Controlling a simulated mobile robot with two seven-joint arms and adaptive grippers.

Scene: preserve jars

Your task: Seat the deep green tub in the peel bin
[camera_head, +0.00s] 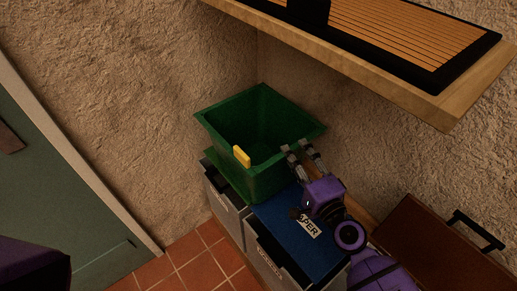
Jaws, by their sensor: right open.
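The deep green tub (225,131) is open-topped, with a flared rim and a yellow tab (241,156) on its near side. It stands upright over the left grey bin (222,205), which I take as the peel bin, though no label is readable on it. A lower green edge shows at that bin's top; I cannot tell how deep the tub sits. My right gripper (304,147) is open at the tub's right rim, fingertips at or very close to it; contact is unclear. My left gripper is not in view.
A neighbouring grey bin (273,257) has a blue top (277,219) lettered "APER", partly hidden by my right arm. A wooden shelf (440,102) juts from the wall above. A brown box (425,250) with a black handle is at right. Tiled floor (190,262) is clear.

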